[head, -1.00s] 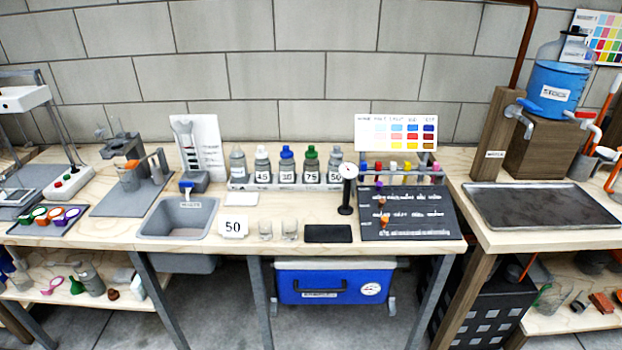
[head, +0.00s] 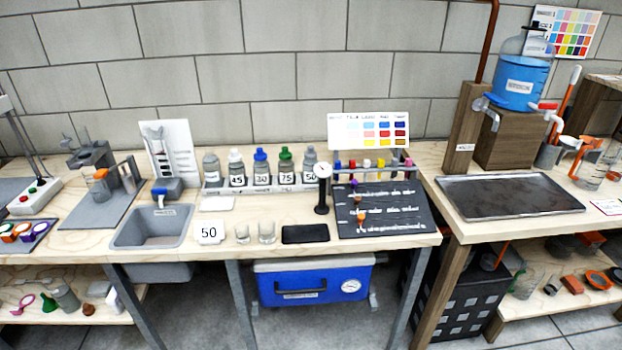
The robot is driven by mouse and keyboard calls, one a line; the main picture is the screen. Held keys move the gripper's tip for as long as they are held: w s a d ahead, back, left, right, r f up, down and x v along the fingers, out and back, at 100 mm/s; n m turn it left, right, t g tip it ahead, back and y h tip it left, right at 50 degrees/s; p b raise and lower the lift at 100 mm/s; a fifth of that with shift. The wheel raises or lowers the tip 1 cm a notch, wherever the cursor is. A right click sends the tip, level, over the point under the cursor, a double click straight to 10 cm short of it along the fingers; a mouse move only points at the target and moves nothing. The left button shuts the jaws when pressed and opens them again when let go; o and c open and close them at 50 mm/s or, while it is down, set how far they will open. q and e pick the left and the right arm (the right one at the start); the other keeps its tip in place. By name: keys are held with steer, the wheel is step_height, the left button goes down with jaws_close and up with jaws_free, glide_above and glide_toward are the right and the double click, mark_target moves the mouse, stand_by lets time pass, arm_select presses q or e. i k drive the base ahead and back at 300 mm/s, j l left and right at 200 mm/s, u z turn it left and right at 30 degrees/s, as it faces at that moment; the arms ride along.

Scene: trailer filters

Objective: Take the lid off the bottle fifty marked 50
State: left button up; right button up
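The bottle fifty (head: 310,167) stands upright at the right end of a row of bottles on the bench. It has a grey lid (head: 310,148) on top and a white label reading 50. To its left stand bottles marked 75 with a green lid (head: 285,154), 30 with a blue lid (head: 260,155) and 45 with a white lid (head: 235,156). An unmarked grey-capped bottle (head: 211,168) is at the left end. Neither of my grippers is in view.

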mark_target(310, 153)
steer(key=i+j, duration=0.3)
steer(key=i, duration=0.2)
steer(key=i+j, duration=0.3)
steer(key=i, duration=0.25)
steer(key=z, duration=0.05)
